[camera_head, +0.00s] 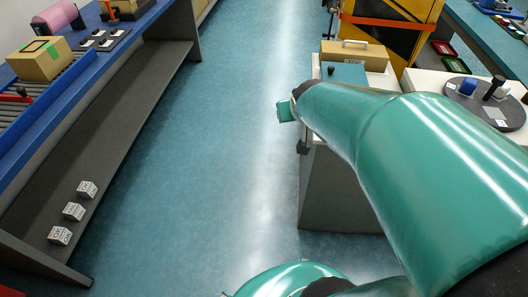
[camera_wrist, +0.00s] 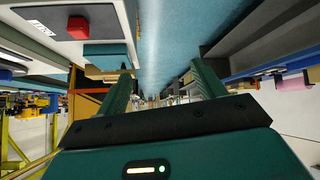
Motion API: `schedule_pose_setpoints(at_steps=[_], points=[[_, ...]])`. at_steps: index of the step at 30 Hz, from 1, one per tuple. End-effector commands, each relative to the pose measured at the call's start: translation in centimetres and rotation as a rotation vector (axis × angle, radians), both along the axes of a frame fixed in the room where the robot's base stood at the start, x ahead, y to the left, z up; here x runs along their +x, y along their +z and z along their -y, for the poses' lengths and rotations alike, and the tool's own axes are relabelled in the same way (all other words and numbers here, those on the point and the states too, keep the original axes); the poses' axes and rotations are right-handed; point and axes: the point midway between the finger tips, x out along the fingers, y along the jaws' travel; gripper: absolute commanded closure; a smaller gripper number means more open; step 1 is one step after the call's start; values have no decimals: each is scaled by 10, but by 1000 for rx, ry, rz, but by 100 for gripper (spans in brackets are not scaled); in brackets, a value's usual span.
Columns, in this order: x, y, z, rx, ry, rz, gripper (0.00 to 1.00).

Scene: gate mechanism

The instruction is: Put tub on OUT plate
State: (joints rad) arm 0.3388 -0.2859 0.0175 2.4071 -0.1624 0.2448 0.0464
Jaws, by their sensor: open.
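My gripper (camera_wrist: 161,72) is open and empty in the wrist view, its two green fingers apart with only aisle floor between them. In the head view part of my gripper (camera_head: 286,111) shows past the end of my green arm, over the aisle beside a grey cabinet. A small blue container (camera_head: 468,86), perhaps the tub, stands on a dark round turntable (camera_head: 463,96) at the right. My gripper is well to the left of it. I cannot make out a plate marked OUT; a white label on the turntable is too small to read.
The grey cabinet (camera_head: 335,195) carries a teal panel with a black knob (camera_head: 345,73) and a tan box with a handle (camera_head: 355,54). A blue-edged bench (camera_head: 95,65) with a cardboard box (camera_head: 39,60) runs along the left. The blue floor (camera_head: 205,170) between is clear.

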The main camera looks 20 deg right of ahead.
Motion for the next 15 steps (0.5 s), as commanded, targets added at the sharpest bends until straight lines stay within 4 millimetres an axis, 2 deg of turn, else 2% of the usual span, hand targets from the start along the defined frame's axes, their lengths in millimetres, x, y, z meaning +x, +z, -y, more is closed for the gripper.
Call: schedule_pose_setpoints(at_steps=[1,3,6,9,12,15], points=[[-13,11,-23,13,30,-19,31],[-34,20,-52,39,67,-63,31],[-70,30,-90,77,128,-127,31],[-104,35,-119,111,186,-188,31],[-129,37,-137,134,228,-233,31],[-142,38,-145,145,251,-259,31]])
